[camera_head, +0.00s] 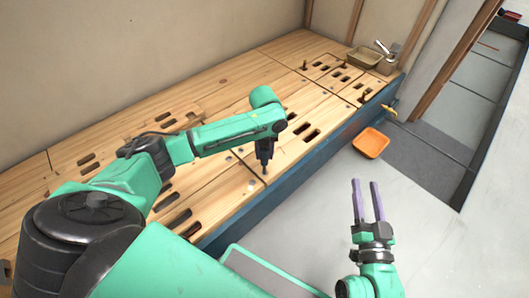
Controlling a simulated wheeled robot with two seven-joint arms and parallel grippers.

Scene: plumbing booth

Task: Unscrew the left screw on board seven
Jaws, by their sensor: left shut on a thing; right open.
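The wooden boards (225,99) form a long bench top with dark slots. My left arm reaches over the bench from the left. My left gripper (265,170) points down at a board near the front edge, around the middle of the bench. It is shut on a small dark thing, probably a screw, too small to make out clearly. I cannot read any board numbers. My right gripper (368,203) is open and empty, with its two purple fingers pointing up over the grey floor, apart from the bench.
An orange tray (371,143) lies on the floor by the bench. A beige tray (363,57) and a metal holder with tools (386,58) stand at the far right end of the bench. Several dark upright pieces (304,65) stand on the far boards. The wall borders the back.

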